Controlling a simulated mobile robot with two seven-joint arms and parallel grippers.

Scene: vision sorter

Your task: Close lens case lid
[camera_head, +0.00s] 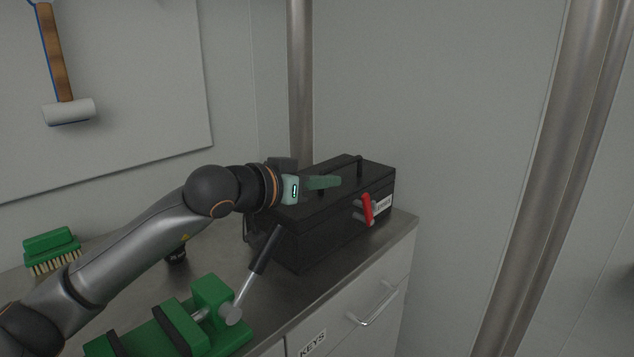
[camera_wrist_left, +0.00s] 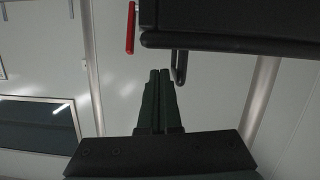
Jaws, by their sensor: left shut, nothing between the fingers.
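The black lens case (camera_head: 325,240) sits at the right end of the metal counter, with its lid (camera_head: 315,197) looking shut in the head view. It has a black carry handle on top, a red latch (camera_head: 367,208) on the front and a white label. My left gripper (camera_head: 338,182) is shut and empty, over the lid beside the handle; I cannot tell if it touches. In the left wrist view the gripper's closed fingers (camera_wrist_left: 158,75) point toward the dark case (camera_wrist_left: 230,18), and the red latch (camera_wrist_left: 130,28) shows too. My right gripper is not in view.
A green vise (camera_head: 210,290) with a black-gripped lever stands on the counter in front of the case. A green brush (camera_head: 52,250) lies at the left. A mallet (camera_head: 68,110) hangs on the wall panel. Drawers are under the counter, and a metal post stands behind.

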